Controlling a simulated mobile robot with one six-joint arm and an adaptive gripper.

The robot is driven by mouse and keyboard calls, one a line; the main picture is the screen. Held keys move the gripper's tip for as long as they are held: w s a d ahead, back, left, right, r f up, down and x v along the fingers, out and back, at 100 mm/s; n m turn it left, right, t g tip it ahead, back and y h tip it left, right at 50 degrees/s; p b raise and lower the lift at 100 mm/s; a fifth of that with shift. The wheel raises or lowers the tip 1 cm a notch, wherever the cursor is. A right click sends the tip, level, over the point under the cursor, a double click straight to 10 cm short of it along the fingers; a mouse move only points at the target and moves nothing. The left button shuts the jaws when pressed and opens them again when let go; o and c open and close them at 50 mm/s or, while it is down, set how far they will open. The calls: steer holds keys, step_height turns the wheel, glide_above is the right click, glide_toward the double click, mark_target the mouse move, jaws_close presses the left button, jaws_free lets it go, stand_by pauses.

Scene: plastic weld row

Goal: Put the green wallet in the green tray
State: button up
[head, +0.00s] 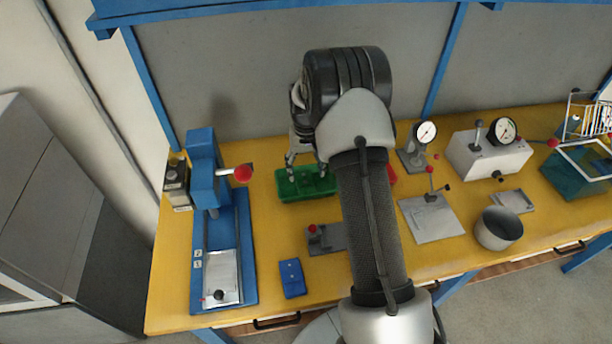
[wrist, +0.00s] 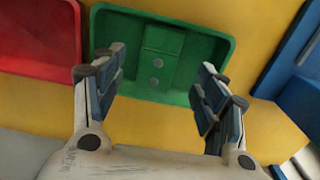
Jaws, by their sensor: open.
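The green tray (head: 293,193) lies on the yellow bench beneath my gripper (head: 306,166). It fills the upper middle of the wrist view (wrist: 222,45). The green wallet (wrist: 161,50), a flat piece with two round studs, lies inside the tray against its floor. In the head view I cannot make the wallet out clearly against the tray. My gripper is open, with its two fingers spread apart on either side of the wallet in the wrist view. Nothing shows held between them.
A red tray (wrist: 35,40) sits beside the green one, mostly behind my arm in the head view. A blue press (head: 205,180) stands left. A blue wallet (head: 292,278) lies near the front edge. Gauges and a grey pot (head: 497,230) stand right.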

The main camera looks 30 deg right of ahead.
step_height(320, 180, up, 6)
steer(key=f+p, duration=0.1)
step_height(320, 180, up, 11)
steer(key=t, duration=0.1)
glide_above(306, 185)
steer(key=s+a, duration=0.3)
steer(key=a, duration=0.1)
steer(key=s+a+r+n+t, duration=0.1)
steer(key=s+a+r, duration=0.5)
steer(key=s+r, duration=0.3)
steer(key=s+a+r+n+t, duration=0.1)
steer(key=s+a, duration=0.2)
steer(key=s, duration=0.7)
steer(key=s+a+r+n+t, duration=0.1)
steer(key=s+a, duration=0.2)
steer(key=s, duration=0.7)
steer(key=shift+s+r+t, duration=0.3)
steer(key=shift+s+r, duration=0.1)
steer(key=shift+a, duration=0.1)
